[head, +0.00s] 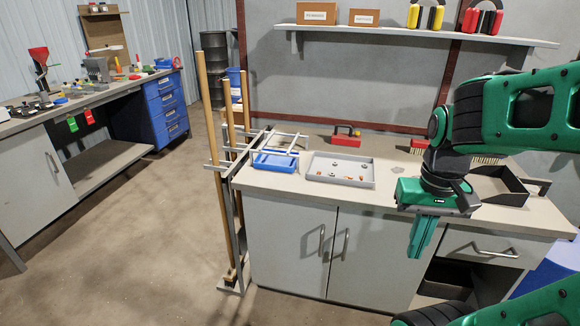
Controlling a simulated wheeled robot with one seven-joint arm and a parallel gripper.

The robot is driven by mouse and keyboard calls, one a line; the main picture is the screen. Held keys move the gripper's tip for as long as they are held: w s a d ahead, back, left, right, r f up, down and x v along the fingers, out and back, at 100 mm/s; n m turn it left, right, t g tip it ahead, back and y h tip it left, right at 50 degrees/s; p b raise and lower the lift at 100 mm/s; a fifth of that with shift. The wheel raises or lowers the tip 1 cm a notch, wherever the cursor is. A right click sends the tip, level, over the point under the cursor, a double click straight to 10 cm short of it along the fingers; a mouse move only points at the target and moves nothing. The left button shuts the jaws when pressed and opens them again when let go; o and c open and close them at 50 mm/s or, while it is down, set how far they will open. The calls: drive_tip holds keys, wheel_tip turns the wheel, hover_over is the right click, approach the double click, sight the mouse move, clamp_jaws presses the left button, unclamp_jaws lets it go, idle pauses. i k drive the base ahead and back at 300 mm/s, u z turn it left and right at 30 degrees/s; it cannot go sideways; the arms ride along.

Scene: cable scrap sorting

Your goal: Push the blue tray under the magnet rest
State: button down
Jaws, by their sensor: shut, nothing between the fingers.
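The blue tray (275,162) lies at the left end of the bench top, near its front edge. A pale open frame (296,139), which looks like the magnet rest, stands at the tray's back edge; whether the tray reaches under it is hard to tell. A red block with a black handle (346,140), perhaps the magnet, sits at the back of the bench. My gripper (420,256) points down, shut and empty, in front of the bench's right part, well to the right of the blue tray.
A grey tray (340,180) with small copper and grey bits lies just right of the blue tray. A dark open box (500,198) and a red brush (419,144) are farther right. Wooden poles in a rack (232,170) stand at the bench's left end.

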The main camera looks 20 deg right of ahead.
sight(262, 162)
drive_tip(key=u, duration=0.4)
drive_tip(key=i, duration=1.75)
drive_tip(key=z, duration=0.45)
